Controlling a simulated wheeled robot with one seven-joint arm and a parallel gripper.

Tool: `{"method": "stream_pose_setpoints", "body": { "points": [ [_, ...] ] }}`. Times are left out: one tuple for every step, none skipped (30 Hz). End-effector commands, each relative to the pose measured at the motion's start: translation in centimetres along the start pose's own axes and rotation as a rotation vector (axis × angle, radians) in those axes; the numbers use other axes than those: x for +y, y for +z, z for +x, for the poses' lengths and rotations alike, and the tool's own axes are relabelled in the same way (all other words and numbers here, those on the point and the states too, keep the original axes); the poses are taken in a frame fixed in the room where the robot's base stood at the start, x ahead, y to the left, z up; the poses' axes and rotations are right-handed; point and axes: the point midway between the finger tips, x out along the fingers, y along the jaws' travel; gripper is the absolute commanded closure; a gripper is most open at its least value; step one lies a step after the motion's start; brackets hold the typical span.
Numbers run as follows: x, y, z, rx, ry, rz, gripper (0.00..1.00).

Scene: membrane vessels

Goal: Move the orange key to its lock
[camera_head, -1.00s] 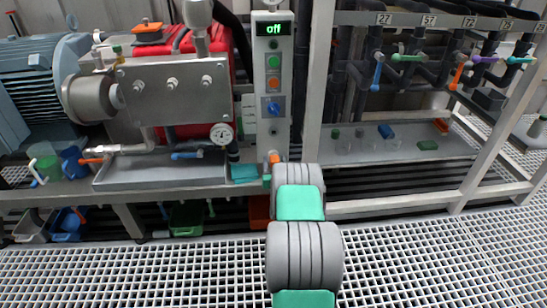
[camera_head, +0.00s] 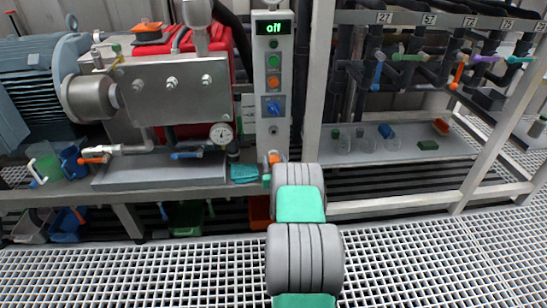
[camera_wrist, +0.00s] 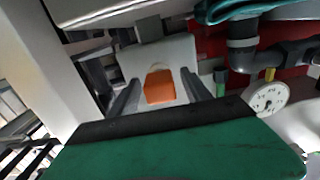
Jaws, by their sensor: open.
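An orange block-like piece (camera_wrist: 160,87), which looks like the orange key, sits between the two fingers of my gripper (camera_wrist: 160,76) in the wrist view, against a light grey surface. The fingers are spread, with a gap on each side of it. In the head view an orange patch (camera_head: 273,157) shows at the lower end of the grey control column (camera_head: 261,100), just beyond my arm, which hides most of my gripper there. I cannot tell which spot is its lock.
The column carries a lit display, buttons and a blue knob (camera_head: 273,106). A pressure gauge (camera_head: 221,134) and a teal cloth-like piece (camera_head: 244,173) are close on its left. A shelf (camera_head: 400,149) with small coloured pieces is at right. The grating floor (camera_head: 420,260) is clear.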

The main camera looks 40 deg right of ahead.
Motion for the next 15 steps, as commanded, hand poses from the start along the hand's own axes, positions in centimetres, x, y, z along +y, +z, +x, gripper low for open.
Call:
{"method": "stream_pose_setpoints", "body": {
  "points": [
    [-0.01, 0.13, 0.0, 0.0, 0.0, 0.0, 0.44],
    [0.0, 0.12, 0.0, 0.0, 0.0, 0.0, 0.44],
    [-0.01, 0.1, 0.0, 0.0, 0.0, 0.0, 0.44],
    [-0.01, 0.08, 0.0, 0.0, 0.0, 0.0, 0.44],
    [-0.01, 0.06, 0.0, 0.0, 0.0, 0.0, 0.44],
    [-0.01, 0.04, -0.01, 0.0, 0.0, 0.0, 0.44],
    [-0.01, 0.03, -0.01, 0.0, 0.0, 0.0, 0.44],
    [-0.01, 0.03, -0.01, 0.0, 0.0, 0.0, 0.44],
    [0.0, 0.03, -0.01, 0.0, 0.0, 0.0, 0.44],
    [0.0, 0.03, -0.01, 0.0, 0.0, 0.0, 0.44],
    [0.0, 0.03, -0.01, 0.0, 0.0, 0.0, 0.47],
    [0.0, 0.03, -0.01, 0.0, 0.0, 0.0, 0.5],
    [0.0, 0.03, -0.01, 0.0, 0.0, 0.0, 0.53],
    [0.0, 0.03, -0.01, 0.0, 0.0, 0.0, 0.55],
    [0.0, 0.03, -0.01, 0.0, 0.0, 0.0, 0.58]
  ]
}}
